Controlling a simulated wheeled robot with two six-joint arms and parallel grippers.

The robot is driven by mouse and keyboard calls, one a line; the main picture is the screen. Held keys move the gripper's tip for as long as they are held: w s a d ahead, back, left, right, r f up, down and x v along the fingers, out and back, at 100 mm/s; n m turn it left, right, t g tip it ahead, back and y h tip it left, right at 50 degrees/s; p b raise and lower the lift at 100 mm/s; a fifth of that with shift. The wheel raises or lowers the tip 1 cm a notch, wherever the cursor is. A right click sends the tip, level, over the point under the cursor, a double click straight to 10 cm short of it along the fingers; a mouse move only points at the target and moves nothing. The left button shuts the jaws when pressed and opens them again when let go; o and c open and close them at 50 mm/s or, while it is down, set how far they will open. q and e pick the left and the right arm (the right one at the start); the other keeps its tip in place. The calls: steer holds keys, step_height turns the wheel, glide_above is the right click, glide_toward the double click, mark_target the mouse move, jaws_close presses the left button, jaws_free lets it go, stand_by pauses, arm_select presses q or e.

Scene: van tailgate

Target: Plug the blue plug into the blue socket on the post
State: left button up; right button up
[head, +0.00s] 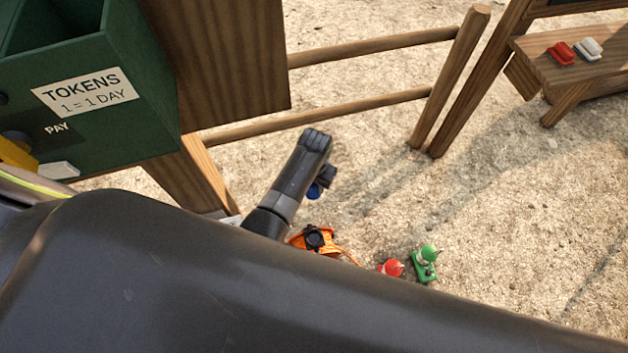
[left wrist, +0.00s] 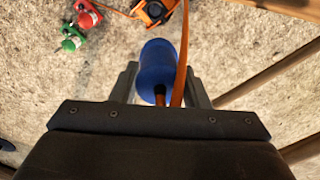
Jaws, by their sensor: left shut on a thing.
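My left gripper (head: 322,178) is shut on the blue plug (left wrist: 158,62) and holds it above the sandy ground. The plug sits between the two fingers in the left wrist view, its rounded blue end away from the wrist. An orange cable (left wrist: 181,55) runs from it past the gripper. In the head view only a small blue part of the plug (head: 314,192) shows below the gripper. A wooden post (head: 205,172) stands below the token box, partly behind my arm. I see no blue socket in either view. My right gripper is not in view.
An orange and black device (head: 314,239) lies on the ground near a red piece (head: 392,268) and a green piece (head: 426,262). A green token box (head: 95,90) stands at left, a rail fence (head: 370,45) behind. A bench (head: 580,62) holds red and white items.

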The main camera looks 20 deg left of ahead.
arm_select(q)
steer(key=s+a, duration=2.6)
steer(key=a, duration=0.2)
steer(key=shift+a, duration=0.15)
